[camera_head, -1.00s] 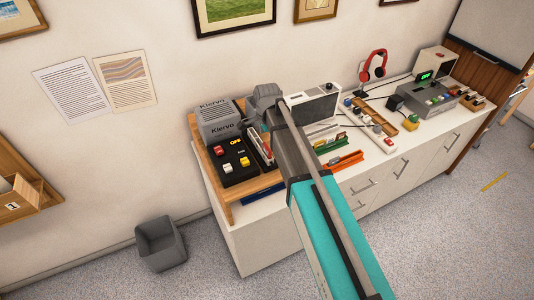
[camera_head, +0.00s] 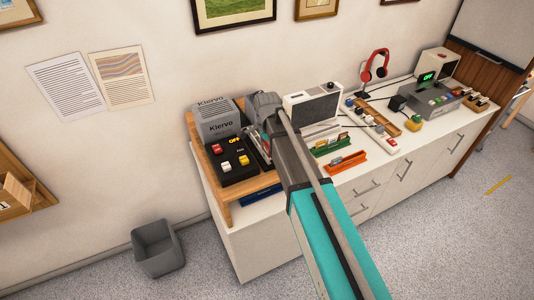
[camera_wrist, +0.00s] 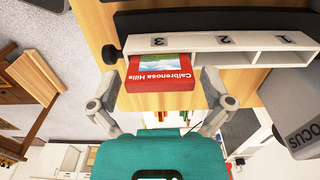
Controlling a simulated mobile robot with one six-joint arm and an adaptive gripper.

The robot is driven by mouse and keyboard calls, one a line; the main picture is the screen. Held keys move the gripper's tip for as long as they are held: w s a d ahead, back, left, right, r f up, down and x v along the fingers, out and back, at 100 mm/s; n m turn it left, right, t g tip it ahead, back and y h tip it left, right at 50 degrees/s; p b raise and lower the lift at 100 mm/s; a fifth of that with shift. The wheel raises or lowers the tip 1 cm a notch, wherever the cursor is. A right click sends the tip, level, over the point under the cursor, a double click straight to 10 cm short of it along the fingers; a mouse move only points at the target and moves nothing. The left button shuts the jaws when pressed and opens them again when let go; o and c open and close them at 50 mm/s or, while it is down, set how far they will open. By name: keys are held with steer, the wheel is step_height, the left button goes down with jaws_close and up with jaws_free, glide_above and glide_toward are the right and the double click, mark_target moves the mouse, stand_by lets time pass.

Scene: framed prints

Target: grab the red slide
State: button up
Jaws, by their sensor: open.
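My gripper (camera_wrist: 161,82) is open, with one finger on each side of the slide. I cannot tell whether either finger touches it. In the head view my gripper (camera_head: 264,128) is over the right end of the wooden stand, and it hides the slide there.
A black button box (camera_head: 238,172) and a grey Kiervo unit (camera_head: 222,124) stand close left of my gripper. A white-and-dark box (camera_head: 314,106), green tray (camera_head: 331,146) and orange tray (camera_head: 345,162) are to the right. A grey bin (camera_head: 159,248) stands on the floor.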

mark_target(267, 145)
stand_by(0.5)
steer(key=c, duration=0.8)
steer(key=shift+r, duration=0.15)
step_height(267, 145, up, 3)
steer(key=p, duration=0.3)
steer(key=shift+s+d+r+p, duration=0.65)
steer(key=shift+s+r+p, duration=1)
steer(key=shift+s, duration=0.6)
steer(key=shift+s+d+r+p, duration=0.7)
steer(key=shift+s+r+p, duration=0.95)
steer(key=shift+s, duration=0.55)
steer(key=shift+s+d+r+p, duration=0.65)
steer(key=shift+s+r+p, duration=1)
steer(key=shift+s, duration=0.6)
steer(key=shift+f, duration=0.1)
